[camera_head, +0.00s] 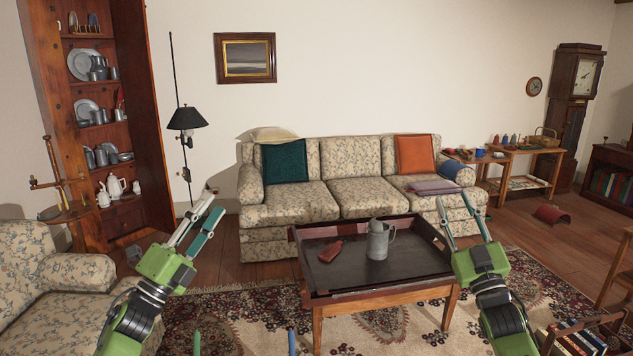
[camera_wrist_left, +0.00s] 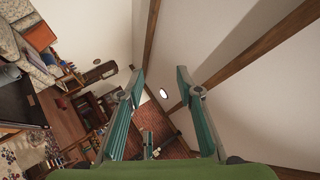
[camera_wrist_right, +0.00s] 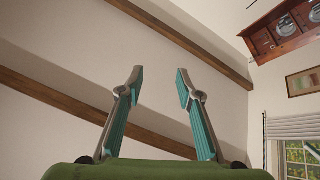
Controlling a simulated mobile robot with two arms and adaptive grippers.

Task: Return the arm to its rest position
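My left gripper (camera_head: 212,204) is raised at the left of the head view, in front of the sofa's left end. In the left wrist view its two fingers (camera_wrist_left: 160,75) stand apart with nothing between them. My right gripper (camera_head: 453,197) is raised at the right, near the right edge of the coffee table in the picture. In the right wrist view its fingers (camera_wrist_right: 160,72) are also apart and empty, pointing toward the wall and ceiling beams.
A coffee table (camera_head: 337,284) with a raised rim holds a grey metal pitcher (camera_head: 377,241) and a red object (camera_head: 331,251). A floral sofa (camera_head: 309,202) stands behind it. An armchair (camera_head: 45,285) is at the left, and a side table (camera_head: 545,150) stands at the right.

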